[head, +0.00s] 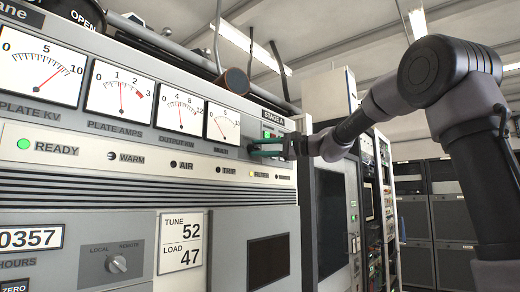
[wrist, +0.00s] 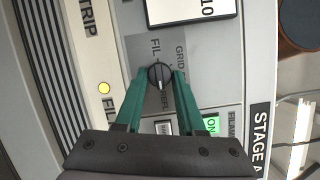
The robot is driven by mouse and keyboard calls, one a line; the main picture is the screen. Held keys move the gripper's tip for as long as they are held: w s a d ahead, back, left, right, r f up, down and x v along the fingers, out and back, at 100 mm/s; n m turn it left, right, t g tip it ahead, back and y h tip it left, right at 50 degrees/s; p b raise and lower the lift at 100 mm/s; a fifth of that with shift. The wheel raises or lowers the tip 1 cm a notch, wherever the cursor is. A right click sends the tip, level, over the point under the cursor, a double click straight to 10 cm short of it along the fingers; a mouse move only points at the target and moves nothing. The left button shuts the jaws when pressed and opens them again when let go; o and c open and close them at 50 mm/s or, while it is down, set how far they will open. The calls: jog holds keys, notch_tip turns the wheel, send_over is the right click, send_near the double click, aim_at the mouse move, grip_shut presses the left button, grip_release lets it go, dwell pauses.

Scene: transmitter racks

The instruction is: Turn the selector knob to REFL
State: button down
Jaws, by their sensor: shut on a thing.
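The selector knob (wrist: 159,76) is small, round and black, on a grey plate with the labels FIL, GRID and REFL around it. In the wrist view a pale pointer line on the knob points down the picture, toward the REFL label (wrist: 164,99). My gripper (wrist: 159,78) has its two green fingers on either side of the knob, shut on it. In the head view my gripper (head: 254,149) reaches the right end of the meter panel from the right. The knob is too small and covered there to read.
Lit FIL lamp (wrist: 104,88) and green ON button (wrist: 212,124) sit close to the fingers. A brown cylinder (head: 236,81) juts out above the meters. A LOCAL/REMOTE knob (head: 116,264) is lower on the cabinet. Open racks (head: 370,200) stand to the right.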

jog(key=shift+f, duration=0.1)
jog(key=c, duration=0.5)
grip_release()
jog(key=v, duration=1)
jog(key=shift+s+d, duration=0.15)
jog(key=shift+d, duration=0.25)
